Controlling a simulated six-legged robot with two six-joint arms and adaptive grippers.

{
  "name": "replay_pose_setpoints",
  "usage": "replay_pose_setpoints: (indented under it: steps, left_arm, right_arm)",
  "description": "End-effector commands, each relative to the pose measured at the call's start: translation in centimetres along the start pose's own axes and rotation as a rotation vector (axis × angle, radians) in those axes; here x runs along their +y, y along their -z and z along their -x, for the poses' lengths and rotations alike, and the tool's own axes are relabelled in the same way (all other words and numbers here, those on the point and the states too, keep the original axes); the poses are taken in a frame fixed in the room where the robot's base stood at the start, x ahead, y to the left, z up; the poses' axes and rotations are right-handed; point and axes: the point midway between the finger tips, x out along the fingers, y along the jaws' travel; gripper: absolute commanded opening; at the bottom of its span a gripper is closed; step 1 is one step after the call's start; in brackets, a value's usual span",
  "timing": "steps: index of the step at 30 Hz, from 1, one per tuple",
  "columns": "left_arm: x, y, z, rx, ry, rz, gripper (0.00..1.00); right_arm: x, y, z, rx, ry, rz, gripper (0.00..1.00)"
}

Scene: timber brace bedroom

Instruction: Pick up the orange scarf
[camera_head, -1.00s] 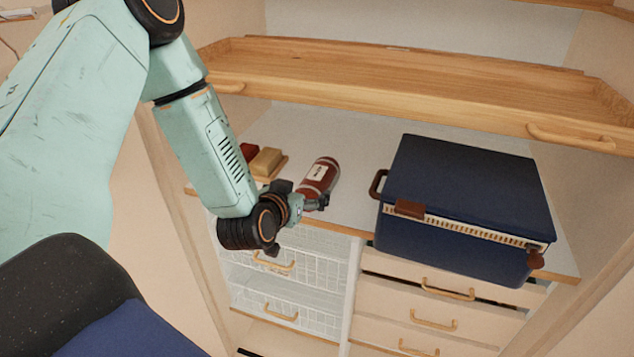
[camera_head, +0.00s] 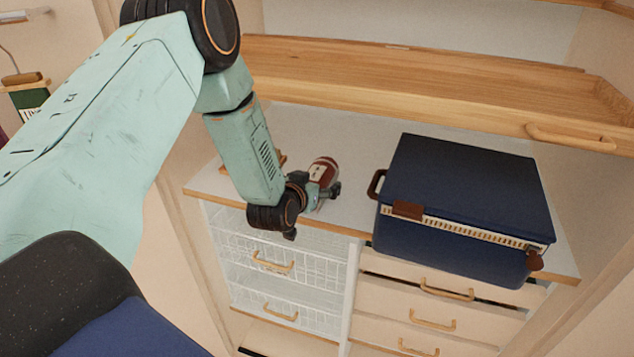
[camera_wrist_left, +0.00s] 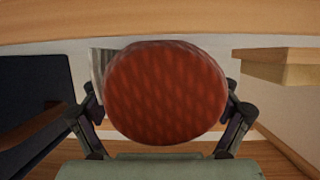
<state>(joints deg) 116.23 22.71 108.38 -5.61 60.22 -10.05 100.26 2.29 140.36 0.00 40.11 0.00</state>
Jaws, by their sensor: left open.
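A rolled red-orange knitted bundle with a pale band, which looks like the scarf (camera_head: 326,167), lies on the white shelf top left of the blue box. Its round textured end fills the middle of the left wrist view (camera_wrist_left: 165,90). My left gripper (camera_head: 322,190) is at the near end of the roll and partly covers it. It is open, with one finger on each side of the roll's end in the wrist view; whether they touch it I cannot tell. My right gripper is not in view.
A blue lidded box (camera_head: 465,190) stands right of the roll. A wooden pull-out tray (camera_head: 420,85) extends above the shelf. Wire baskets (camera_head: 275,245) and pale drawers (camera_head: 440,310) are below. A wooden block (camera_wrist_left: 285,65) is right of the roll in the wrist view.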

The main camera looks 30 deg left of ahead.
Motion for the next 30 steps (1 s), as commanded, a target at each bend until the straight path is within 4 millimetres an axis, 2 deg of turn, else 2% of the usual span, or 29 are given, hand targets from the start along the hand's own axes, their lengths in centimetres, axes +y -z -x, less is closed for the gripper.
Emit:
replay_pose_setpoints:
  steps: [2, 24, 30]
  left_arm:
    - [-0.01, -0.01, 0.0, 0.0, 0.0, 0.0, 0.88]
    - [-0.04, -0.08, 0.05, -0.002, 0.0, 0.0, 0.26]
    - [-0.05, -0.08, 0.07, -0.003, 0.001, 0.0, 0.26]
  right_arm:
    - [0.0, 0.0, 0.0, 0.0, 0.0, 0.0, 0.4]
    - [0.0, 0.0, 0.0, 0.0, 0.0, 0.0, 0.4]
    - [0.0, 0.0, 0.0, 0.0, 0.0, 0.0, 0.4]
